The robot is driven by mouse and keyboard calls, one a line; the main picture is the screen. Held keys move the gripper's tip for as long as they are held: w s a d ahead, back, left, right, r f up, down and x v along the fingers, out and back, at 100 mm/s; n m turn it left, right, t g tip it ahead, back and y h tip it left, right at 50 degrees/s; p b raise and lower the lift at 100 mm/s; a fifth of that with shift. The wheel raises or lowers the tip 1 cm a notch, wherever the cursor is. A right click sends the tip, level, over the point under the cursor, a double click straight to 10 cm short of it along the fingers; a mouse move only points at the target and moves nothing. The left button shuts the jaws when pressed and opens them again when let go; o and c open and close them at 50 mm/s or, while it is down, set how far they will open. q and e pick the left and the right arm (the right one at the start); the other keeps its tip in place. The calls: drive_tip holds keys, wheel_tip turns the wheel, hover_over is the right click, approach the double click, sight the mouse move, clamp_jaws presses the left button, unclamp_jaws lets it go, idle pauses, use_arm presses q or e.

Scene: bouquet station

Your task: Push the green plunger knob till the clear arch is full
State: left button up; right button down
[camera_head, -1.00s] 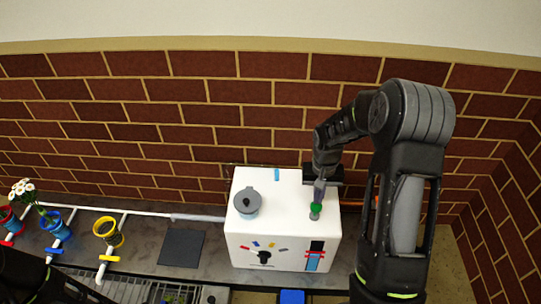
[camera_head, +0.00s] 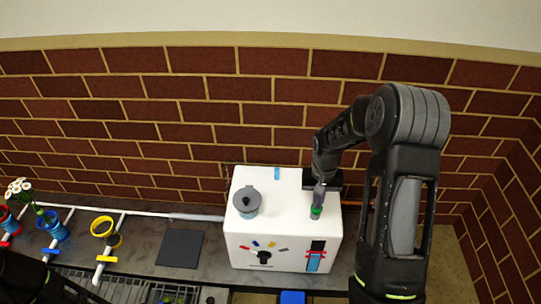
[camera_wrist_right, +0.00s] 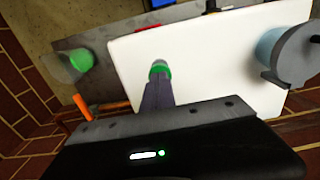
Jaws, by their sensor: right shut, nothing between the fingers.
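The green plunger knob (camera_head: 316,212) stands on the right side of the white box's top. My right gripper (camera_head: 318,198) is shut and empty, pointing down with its fingertips at the knob and partly covering it. In the right wrist view the shut fingers (camera_wrist_right: 158,92) reach the green knob (camera_wrist_right: 161,68); I cannot tell how firmly they touch. The clear arch cannot be made out with certainty; only a faint thin outline shows behind the box's left back corner. Only a dark part of my left arm shows at the lower left, its gripper out of view.
The white box (camera_head: 285,221) carries a grey lidded pot (camera_head: 247,202) and has a dial (camera_head: 264,258) and red-blue gauge (camera_head: 316,257) in front. A dark mat (camera_head: 180,249), white piping and coloured cups, including a yellow one (camera_head: 102,227), lie left. A brick wall stands behind.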

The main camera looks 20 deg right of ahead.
drive_tip(key=shift+f, duration=0.45)
drive_tip(key=shift+r, duration=0.1)
drive_tip(key=shift+r+p, duration=1.65)
drive_tip(key=shift+r, duration=0.6)
drive_tip(key=shift+f, duration=0.1)
